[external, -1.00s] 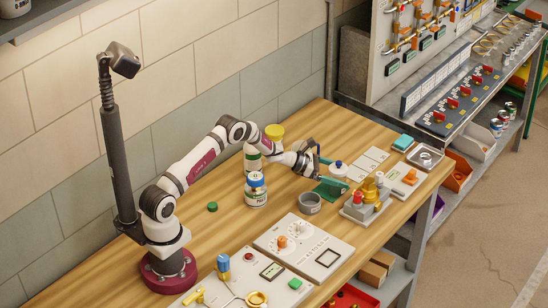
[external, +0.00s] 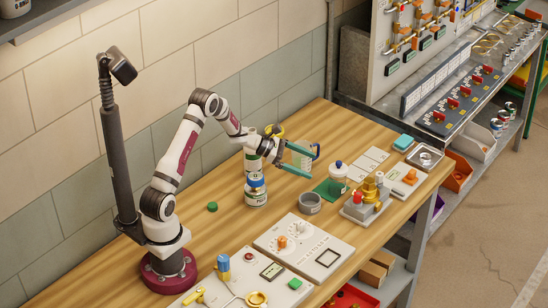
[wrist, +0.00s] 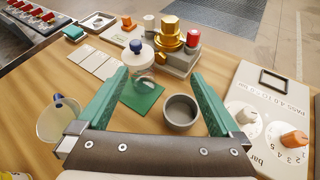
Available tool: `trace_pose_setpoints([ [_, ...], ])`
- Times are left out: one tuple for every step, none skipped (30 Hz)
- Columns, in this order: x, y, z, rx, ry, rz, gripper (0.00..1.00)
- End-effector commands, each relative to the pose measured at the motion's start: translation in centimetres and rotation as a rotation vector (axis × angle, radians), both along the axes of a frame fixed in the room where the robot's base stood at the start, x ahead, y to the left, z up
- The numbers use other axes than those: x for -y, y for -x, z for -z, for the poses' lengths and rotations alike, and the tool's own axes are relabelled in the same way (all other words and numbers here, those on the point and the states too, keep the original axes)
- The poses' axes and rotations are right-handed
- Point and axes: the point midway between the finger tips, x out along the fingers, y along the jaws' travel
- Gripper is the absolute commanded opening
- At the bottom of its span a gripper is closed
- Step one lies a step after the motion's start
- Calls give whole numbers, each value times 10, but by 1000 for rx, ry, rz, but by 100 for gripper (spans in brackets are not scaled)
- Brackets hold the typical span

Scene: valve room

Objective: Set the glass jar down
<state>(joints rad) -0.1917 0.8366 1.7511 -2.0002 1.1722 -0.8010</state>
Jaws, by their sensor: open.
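The glass jar (external: 338,172) has a white lid with a blue knob. It stands upright on the green mat (external: 323,189). The wrist view shows the jar (wrist: 141,57) at the far part of the mat (wrist: 143,101), beyond my fingertips. My gripper (external: 312,161) has teal fingers. It is open and empty, above the table and back to the left of the jar. In the wrist view my gripper (wrist: 159,76) has its fingers spread wide, with nothing between them touching. The left fingertip hides a little of the table beside the jar.
A grey cup (external: 310,203) stands just in front of the mat. A fixture with a golden valve (external: 369,190) stands right of the jar. A clear jug with a blue handle (wrist: 61,118) is left of my gripper.

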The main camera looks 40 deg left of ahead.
Motion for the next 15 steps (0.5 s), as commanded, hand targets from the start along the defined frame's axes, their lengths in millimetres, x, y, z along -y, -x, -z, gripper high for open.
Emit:
trace_pose_setpoints([
  [15, 24, -26, 77, -85, 137, 100],
  [24, 47, -42, 137, -158, 254, 100],
  [34, 85, -60, 228, -267, 436, 100],
  [38, 117, -72, 301, -355, 580, 100],
  [38, 150, -81, 372, -443, 730, 100],
  [32, 194, -89, 463, -560, 934, 100],
  [24, 227, -93, 528, -647, 1090, 100],
  [12, 257, -95, 586, -731, 1244, 100],
  [-8, 293, -95, 650, -836, 1444, 100],
  [-25, 316, -95, 688, -908, 1586, 100],
  [-42, 336, -94, 714, -970, 1719, 100],
  [-63, 356, -94, 738, -1043, 1875, 100],
  [-78, 368, -93, 746, -1087, 1976, 100],
  [-90, 377, -93, 749, -1122, 2063, 100],
  [-104, 385, -94, 748, -1160, 2154, 100],
])
